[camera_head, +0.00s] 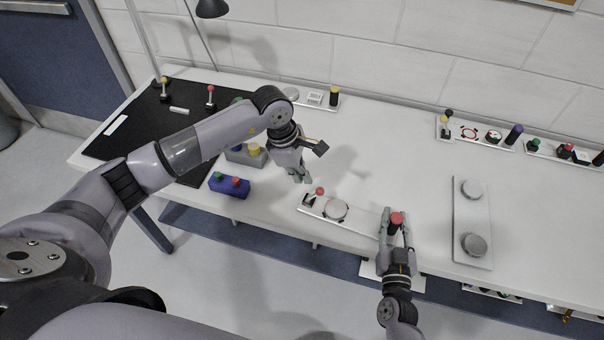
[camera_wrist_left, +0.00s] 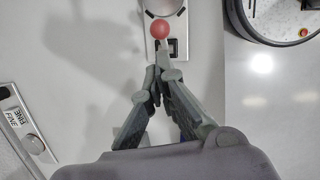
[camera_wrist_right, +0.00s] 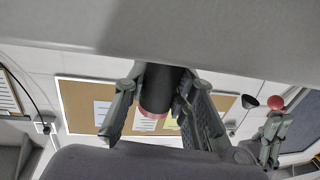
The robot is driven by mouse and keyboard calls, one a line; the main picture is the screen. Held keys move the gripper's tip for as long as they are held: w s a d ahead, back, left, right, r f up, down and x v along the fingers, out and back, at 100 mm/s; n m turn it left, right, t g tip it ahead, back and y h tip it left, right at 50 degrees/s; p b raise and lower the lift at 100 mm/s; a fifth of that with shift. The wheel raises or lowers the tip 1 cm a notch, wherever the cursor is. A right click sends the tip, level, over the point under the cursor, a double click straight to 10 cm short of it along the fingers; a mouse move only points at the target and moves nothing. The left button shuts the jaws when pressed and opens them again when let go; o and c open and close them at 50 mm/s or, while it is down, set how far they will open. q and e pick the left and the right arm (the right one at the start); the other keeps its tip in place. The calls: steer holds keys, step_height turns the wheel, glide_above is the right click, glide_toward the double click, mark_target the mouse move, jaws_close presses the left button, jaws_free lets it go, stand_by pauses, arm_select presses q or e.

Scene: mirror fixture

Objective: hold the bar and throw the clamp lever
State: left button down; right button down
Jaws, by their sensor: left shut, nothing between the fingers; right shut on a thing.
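The clamp lever, with a red ball knob (camera_head: 319,191), stands on a pale plate (camera_head: 318,209) with a round silver disc, near the table's front edge. My left gripper (camera_head: 302,178) is shut and empty, just behind and left of the knob. In the left wrist view the red knob (camera_wrist_left: 159,29) lies just beyond the shut fingertips (camera_wrist_left: 155,80), with a small gap. My right gripper (camera_head: 396,222) is shut on the dark bar with a red end (camera_head: 396,218) at the front edge. In the right wrist view the dark bar (camera_wrist_right: 157,88) sits between the fingers; its far end is hidden.
A blue box with buttons (camera_head: 229,185) and a grey box (camera_head: 246,157) stand left of my left gripper. A plate with two silver discs (camera_head: 470,220) lies to the right. Switch plates (camera_head: 475,133) line the back. The table's middle is clear.

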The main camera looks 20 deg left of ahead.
arm_select(q)
steer(key=v, duration=1.3)
steer(key=shift+s+a, duration=0.2)
steer(key=shift+a, duration=0.15)
steer(key=shift+f, duration=0.1)
arm_select(e)
steer(key=c, duration=1.2)
jaws_free()
steer(key=shift+c, duration=0.2)
